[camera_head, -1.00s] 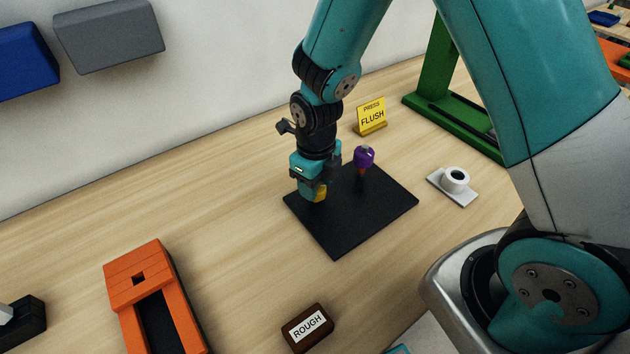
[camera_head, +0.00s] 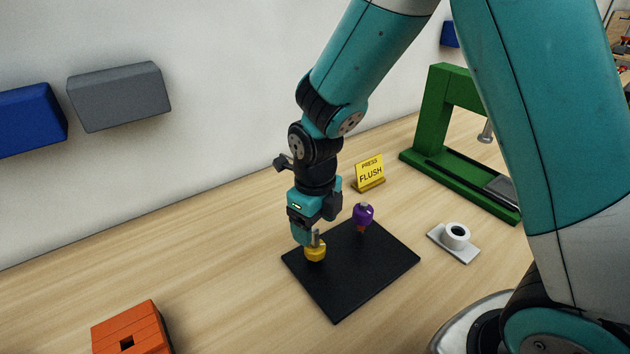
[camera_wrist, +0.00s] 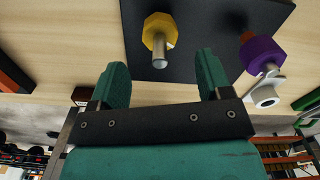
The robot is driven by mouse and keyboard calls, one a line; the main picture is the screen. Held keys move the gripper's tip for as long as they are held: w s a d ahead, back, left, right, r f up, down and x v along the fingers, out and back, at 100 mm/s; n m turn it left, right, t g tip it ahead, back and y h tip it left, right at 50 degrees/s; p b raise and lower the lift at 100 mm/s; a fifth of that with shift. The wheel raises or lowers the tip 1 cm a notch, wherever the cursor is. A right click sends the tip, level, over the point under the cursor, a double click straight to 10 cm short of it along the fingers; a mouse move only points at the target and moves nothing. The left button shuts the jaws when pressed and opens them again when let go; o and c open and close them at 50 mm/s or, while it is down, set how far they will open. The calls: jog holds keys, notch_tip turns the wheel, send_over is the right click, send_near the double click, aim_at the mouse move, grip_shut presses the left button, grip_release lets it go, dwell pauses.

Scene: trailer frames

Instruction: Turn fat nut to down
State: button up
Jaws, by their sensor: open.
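A yellow six-sided piece (camera_head: 316,253) with a grey pin stands on the black mat (camera_head: 350,280), near its left corner. A purple piece (camera_head: 362,214) with a pale pin and a copper-coloured part below it is near the mat's back edge. I cannot tell which one is the fat nut. My gripper (camera_head: 308,238) is just above and behind the yellow piece. In the wrist view my gripper (camera_wrist: 161,72) is open, with nothing between its fingers. There the yellow piece (camera_wrist: 159,27) lies beyond the fingertips and the purple piece (camera_wrist: 261,54) is to the right.
A yellow "PRESS FLUSH" sign (camera_head: 369,174) stands behind the mat, and a green press-like frame (camera_head: 440,175) is at the back right. A white ring on a plate (camera_head: 456,237) is right of the mat. An orange block (camera_head: 130,330) is front left; bare table lies between.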

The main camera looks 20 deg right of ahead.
notch_tip(320, 180, up, 12)
jog(key=shift+r+b, duration=0.2)
jog(key=shift+b, duration=0.15)
